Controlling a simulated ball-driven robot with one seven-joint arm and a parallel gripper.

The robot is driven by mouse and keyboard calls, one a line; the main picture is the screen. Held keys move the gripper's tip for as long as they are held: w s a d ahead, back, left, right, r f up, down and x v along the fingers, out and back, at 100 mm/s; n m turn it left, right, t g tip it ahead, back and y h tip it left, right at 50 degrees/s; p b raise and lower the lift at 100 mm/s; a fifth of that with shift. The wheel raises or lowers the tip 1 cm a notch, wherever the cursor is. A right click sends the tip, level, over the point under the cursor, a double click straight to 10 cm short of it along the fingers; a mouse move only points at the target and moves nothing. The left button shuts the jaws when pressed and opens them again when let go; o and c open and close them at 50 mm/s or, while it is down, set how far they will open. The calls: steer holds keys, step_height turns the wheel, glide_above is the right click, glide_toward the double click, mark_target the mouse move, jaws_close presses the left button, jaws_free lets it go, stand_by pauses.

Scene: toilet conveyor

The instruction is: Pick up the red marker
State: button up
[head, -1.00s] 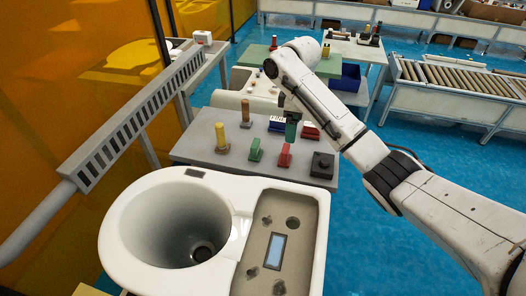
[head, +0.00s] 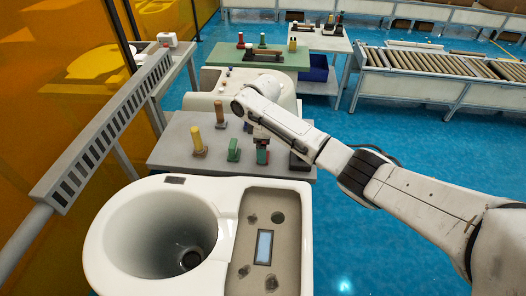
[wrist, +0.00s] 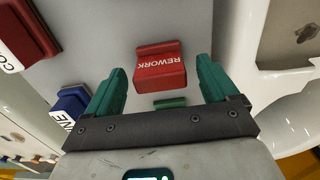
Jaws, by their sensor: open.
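A red marker (wrist: 160,78) with white REWORK lettering lies between the two green fingers of my gripper (wrist: 161,64) in the wrist view. Clear gaps show on both sides, so the open fingers do not touch it.
A blue marker (wrist: 70,108) is beside the left finger. A dark block (head: 300,160) stands on the right. The white toilet (head: 110,250) is in front.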

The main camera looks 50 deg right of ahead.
steer(key=shift+f, duration=0.35)
steer(key=shift+c, duration=0.3)
steer(key=c, duration=1)
steer(key=shift+r, duration=0.1)
